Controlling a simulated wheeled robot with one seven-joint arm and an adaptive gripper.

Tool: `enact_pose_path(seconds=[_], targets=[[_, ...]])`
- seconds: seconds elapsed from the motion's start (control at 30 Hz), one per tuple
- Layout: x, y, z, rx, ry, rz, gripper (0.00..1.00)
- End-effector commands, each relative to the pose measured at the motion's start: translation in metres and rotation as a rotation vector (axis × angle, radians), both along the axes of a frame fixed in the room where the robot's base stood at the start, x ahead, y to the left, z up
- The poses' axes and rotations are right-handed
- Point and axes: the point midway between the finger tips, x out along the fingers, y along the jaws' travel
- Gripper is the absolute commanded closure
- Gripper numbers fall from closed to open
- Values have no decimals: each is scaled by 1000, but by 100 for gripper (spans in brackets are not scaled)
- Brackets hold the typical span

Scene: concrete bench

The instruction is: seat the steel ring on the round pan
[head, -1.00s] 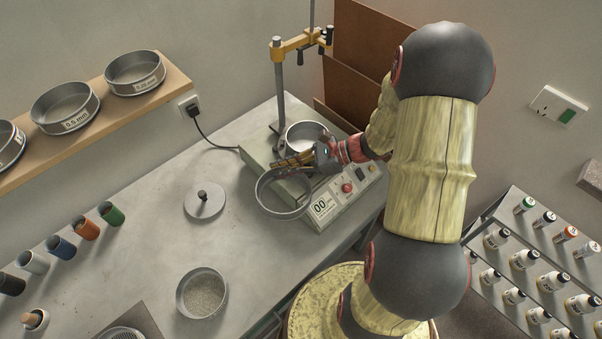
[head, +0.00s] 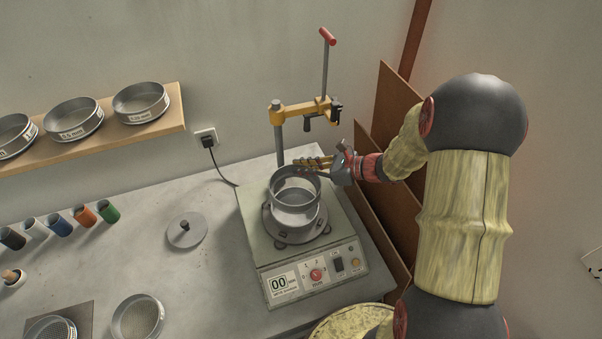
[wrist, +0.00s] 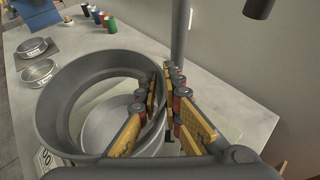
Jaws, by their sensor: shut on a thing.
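The steel ring (head: 294,196) is held by its far right wall over the shaker. My gripper (head: 316,163) is shut on that wall; in the wrist view, its yellow-padded fingers (wrist: 161,100) lie on either side of the wall. The round pan (head: 293,223) stands on the shaker's round plate, just under the ring. In the wrist view, the pan's pale inside (wrist: 105,125) shows through the ring (wrist: 58,115), off to the right of the ring's middle. The ring hides most of the pan's rim. I cannot tell whether ring and pan touch.
The shaker (head: 310,278) has a post with a yellow clamp arm (head: 300,110) behind the pan. A grey lid (head: 186,231) and a sieve (head: 138,317) lie on the bench to the left. Brown boards (head: 385,190) lean at the right. The bench left of the shaker is mostly clear.

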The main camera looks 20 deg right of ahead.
Motion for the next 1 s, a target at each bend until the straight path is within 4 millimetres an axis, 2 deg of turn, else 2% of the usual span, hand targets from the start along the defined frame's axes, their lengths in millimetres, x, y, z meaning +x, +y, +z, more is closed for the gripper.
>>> enact_pose_path(seconds=[0.37,1.0], targets=[[0,-1,-12,-3,1,-8,100],[0,-1,-46,-3,1,-7,100]])
